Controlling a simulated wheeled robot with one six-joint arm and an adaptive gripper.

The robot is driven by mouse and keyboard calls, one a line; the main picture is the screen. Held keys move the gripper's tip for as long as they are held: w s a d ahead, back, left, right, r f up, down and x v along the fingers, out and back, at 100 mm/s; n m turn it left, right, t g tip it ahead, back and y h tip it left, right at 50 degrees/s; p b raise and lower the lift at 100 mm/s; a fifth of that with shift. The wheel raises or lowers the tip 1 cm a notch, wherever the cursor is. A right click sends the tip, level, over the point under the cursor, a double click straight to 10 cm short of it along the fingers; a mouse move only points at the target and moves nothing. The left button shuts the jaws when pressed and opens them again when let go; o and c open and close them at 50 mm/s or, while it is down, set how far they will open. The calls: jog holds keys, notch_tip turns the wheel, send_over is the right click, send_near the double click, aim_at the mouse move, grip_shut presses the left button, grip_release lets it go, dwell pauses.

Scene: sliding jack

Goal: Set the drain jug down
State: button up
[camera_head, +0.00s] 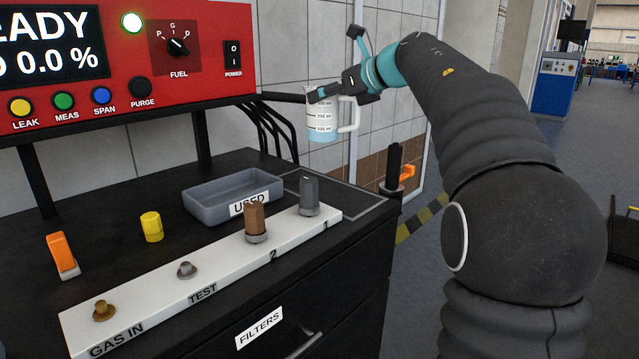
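The drain jug (321,123) is a clear measuring jug with printed volume marks, bluish liquid in its lower part and a white handle on its right. It looks upright and appears raised above the black bench top (120,205), near its far right corner. My gripper (318,96) is at the jug's top, with its dark fingers across the rim. The fingertips are small and partly hidden, so I cannot tell how they close on the jug. A grey outlined rectangle (372,209) is marked on the bench top below the jug.
A grey tray (207,208) labelled USED sits left of the outlined area. A white manifold strip (215,278) with fittings and two filters runs along the front. A yellow cylinder (152,227) and an orange part (62,256) stand left. A red analyser (120,110) stands behind.

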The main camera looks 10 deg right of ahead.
jog(key=f, duration=0.2)
jog(key=shift+w+f, duration=0.4)
notch_tip(320, 180, down, 10)
jog(key=shift+f+b, duration=0.15)
jog(key=shift+b, duration=0.25)
jog(key=o, duration=1.7)
jog(key=shift+f, duration=0.15)
jog(key=v, duration=1.2)
jog(key=shift+r+b, duration=0.2)
jog(key=shift+b, duration=0.1)
